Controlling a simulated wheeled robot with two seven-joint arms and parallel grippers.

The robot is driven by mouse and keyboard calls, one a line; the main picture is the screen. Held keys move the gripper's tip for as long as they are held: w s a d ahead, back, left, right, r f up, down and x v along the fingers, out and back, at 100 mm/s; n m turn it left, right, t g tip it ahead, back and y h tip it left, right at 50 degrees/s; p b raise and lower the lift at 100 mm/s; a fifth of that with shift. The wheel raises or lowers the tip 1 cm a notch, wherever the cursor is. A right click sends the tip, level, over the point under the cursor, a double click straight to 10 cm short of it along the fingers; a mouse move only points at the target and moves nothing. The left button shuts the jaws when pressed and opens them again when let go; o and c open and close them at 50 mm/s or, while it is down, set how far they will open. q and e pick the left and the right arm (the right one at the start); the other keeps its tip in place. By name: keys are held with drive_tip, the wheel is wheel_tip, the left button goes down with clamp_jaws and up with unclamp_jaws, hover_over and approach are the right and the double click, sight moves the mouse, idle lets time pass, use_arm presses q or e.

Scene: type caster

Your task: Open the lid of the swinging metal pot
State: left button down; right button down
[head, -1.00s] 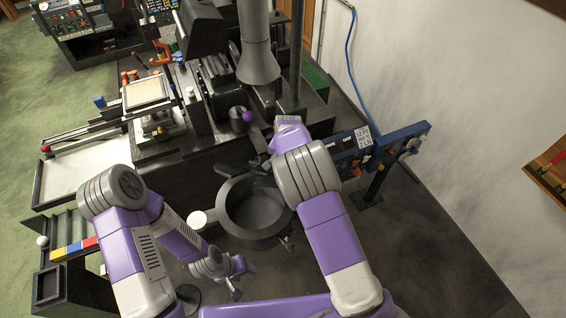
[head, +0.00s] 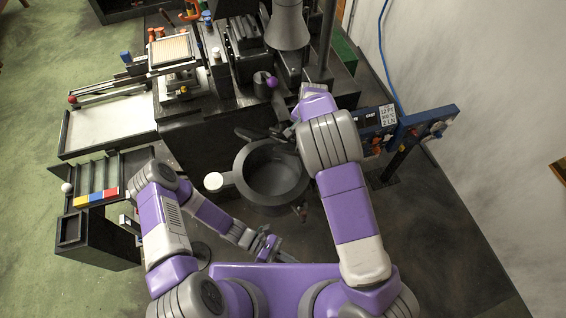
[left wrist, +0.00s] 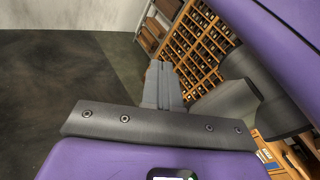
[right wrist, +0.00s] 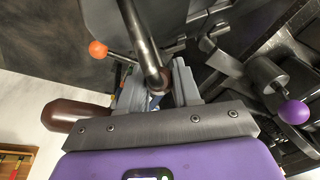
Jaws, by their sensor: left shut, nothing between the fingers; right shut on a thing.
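The round dark metal pot (head: 247,187) stands in front of the machine in the head view, with its grey hollow inside facing up. A dark flat part (head: 255,132) at its back edge may be the lid; my right arm partly covers that area. In the right wrist view, my right gripper (right wrist: 158,88) is shut on a curved metal bar (right wrist: 140,35). A brown handle (right wrist: 75,115) sits beside the fingers. My left gripper (head: 268,248) is shut and empty, low in front of the pot; its fingers also show in the left wrist view (left wrist: 162,85).
A white round knob (head: 213,181) projects left of the pot. A blue-framed panel (head: 428,121) stands right of my right arm. A purple ball (head: 271,82) is on the machine behind. Floor to the right (head: 450,240) is clear.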

drive_tip(key=shift+w+r, duration=0.2)
drive_tip(key=shift+r, duration=0.05)
use_arm(q)
drive_tip(key=w+d+r+n+t+h, duration=0.2)
drive_tip(key=w+r+n+t+h, duration=0.3)
drive_tip(key=w+n+t+h, duration=0.5)
drive_tip(key=w+a+f+n+t+y, duration=0.1)
drive_tip(key=w+a+n+t+y, duration=0.3)
drive_tip(key=n+t+y, duration=0.55)
drive_tip(key=w+a+n+t+y, duration=0.5)
drive_tip(key=n+t, duration=0.7)
drive_tip(key=n, duration=0.2)
use_arm(e)
drive_tip(key=shift+s+a+f, duration=0.1)
use_arm(q)
drive_tip(key=x, duration=1.3)
drive_tip(key=shift+d+r, duration=0.2)
drive_tip(key=shift+r, duration=0.05)
drive_tip(key=shift+m, duration=0.25)
